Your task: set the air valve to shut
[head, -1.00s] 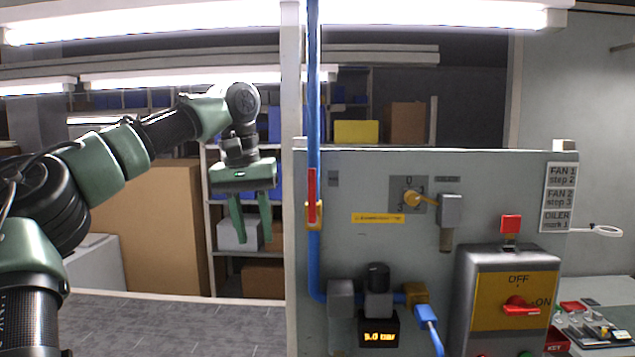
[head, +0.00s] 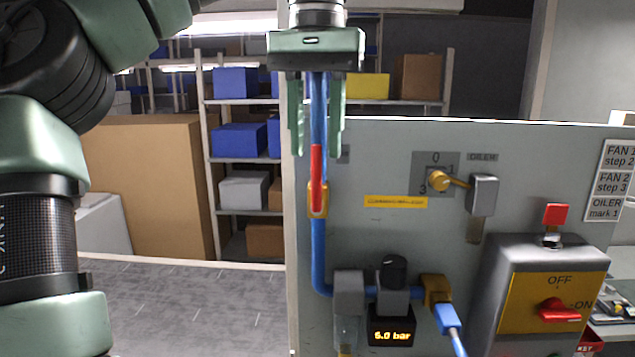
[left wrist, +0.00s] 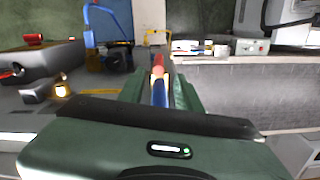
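The air valve is a red lever (head: 316,165) on a brass-coloured body (head: 317,200), set in a vertical blue pipe (head: 319,250) at the panel's left edge. The lever stands upright, in line with the pipe. My left gripper (head: 316,153) points down from above, open, with one finger on each side of the pipe and its tips around the lever's upper end. In the left wrist view the red lever (left wrist: 158,63) and pipe show between the fingers. I cannot tell whether either finger touches. My right gripper is not in view.
The grey panel (head: 390,240) carries an oiler dial (head: 438,181), a pressure display reading 6.0 bar (head: 392,337) and a switch box (head: 550,257) with a red knob. Shelves with boxes stand behind. Open floor (head: 200,300) lies left of the panel.

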